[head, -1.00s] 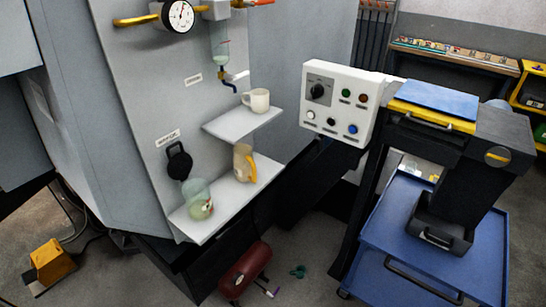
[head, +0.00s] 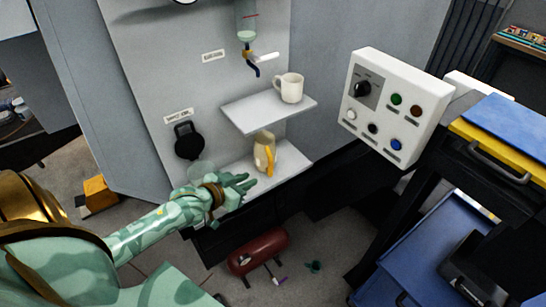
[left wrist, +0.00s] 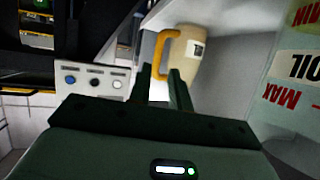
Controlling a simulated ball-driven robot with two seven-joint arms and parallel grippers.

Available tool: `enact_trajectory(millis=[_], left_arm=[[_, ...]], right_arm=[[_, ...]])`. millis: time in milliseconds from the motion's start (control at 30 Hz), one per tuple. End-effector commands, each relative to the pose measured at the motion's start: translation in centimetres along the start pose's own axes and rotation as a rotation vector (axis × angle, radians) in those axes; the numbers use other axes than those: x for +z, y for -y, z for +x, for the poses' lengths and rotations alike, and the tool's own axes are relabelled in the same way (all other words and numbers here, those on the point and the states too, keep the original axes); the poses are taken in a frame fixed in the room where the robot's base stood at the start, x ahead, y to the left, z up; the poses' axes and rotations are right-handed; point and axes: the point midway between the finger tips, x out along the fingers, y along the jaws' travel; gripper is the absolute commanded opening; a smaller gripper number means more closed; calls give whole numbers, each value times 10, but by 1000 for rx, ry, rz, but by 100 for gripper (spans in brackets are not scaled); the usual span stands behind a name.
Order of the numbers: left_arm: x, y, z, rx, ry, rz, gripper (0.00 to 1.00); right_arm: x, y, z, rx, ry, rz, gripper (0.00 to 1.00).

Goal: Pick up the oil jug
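The beige jug with a yellow handle (head: 263,154), which I take as the oil jug, stands upright on the lower shelf (head: 292,158). My left gripper (head: 249,183) is in front of that shelf, just left of and nearer than the jug. In the left wrist view the two dark fingers (left wrist: 161,82) are apart with nothing between them. The jug (left wrist: 187,55) and its yellow handle show just beyond the fingertips; I see no clear contact. My right gripper is not in view.
A greenish clear container (head: 200,170) on the lower shelf is partly behind my left arm. A pale mug (head: 290,88) stands on the upper shelf (head: 262,112), above the jug. A white control box (head: 392,108) sticks out at right. A red tank (head: 258,251) lies below.

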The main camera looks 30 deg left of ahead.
Motion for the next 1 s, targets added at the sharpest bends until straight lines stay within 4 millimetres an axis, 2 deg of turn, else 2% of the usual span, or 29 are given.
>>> enact_trajectory(millis=[33,100,300,467,767,1000], left_arm=[[3,1,16,-2,-2,0,20],[3,0,34,-2,-1,1,20],[3,0,71,-1,1,1,20],[1,0,82,-1,2,2,20],[-4,-2,127,-1,3,1,20],[-6,-2,131,-2,3,3,20]], right_arm=[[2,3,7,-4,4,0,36],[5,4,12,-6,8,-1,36],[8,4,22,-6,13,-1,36],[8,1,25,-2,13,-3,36],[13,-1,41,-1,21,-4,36],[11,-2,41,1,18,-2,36]])
